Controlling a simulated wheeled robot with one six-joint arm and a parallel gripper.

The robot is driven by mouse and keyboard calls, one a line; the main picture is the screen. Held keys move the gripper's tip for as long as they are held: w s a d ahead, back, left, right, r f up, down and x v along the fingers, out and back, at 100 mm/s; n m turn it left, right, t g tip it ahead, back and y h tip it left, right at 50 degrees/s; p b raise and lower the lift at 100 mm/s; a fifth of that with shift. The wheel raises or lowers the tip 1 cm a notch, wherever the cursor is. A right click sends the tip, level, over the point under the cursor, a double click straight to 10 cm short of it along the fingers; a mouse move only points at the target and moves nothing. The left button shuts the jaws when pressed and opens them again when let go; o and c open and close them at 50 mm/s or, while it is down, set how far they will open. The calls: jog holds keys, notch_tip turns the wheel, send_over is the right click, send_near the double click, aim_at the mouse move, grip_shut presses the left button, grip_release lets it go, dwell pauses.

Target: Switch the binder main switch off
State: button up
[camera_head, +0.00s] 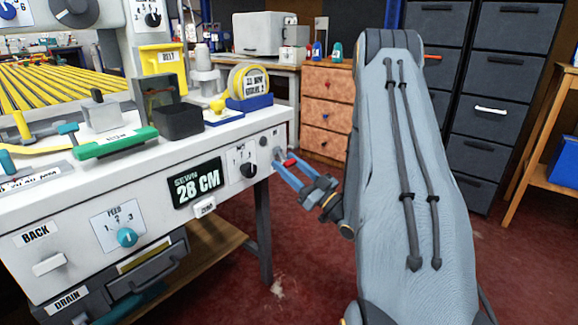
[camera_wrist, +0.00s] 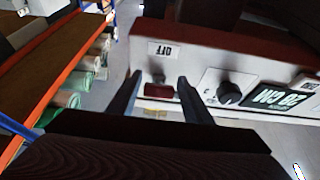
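The binder's main switch (camera_wrist: 158,91), with a red handle, sits at the right end of the machine's white front panel (camera_head: 220,215). In the head view its red part (camera_head: 291,162) shows between blue fingers. My gripper (camera_head: 281,160) is at the switch, its fingers spread. In the wrist view my gripper (camera_wrist: 160,79) is open, one dark finger on each side of the red handle, with gaps visible. An upside-down OFF label (camera_wrist: 163,50) lies above the handle in that view; the handle sits away from it. Contact with the handle cannot be told.
A black knob (camera_head: 248,170) and a 28 CM display (camera_head: 198,183) lie left of the switch. A teal FEED knob (camera_head: 127,237) is farther left. Dark drawers (camera_head: 500,80) stand behind at the right. The red floor in front of them is clear.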

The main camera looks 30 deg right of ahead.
jog(key=shift+o, duration=0.4)
jog(key=shift+s+d+f, duration=0.1)
jog(key=shift+s+d, duration=0.1)
jog(key=shift+s, duration=0.05)
jog(key=p+v, duration=0.1)
jog(key=v, duration=0.6)
jog(key=shift+s, duration=0.1)
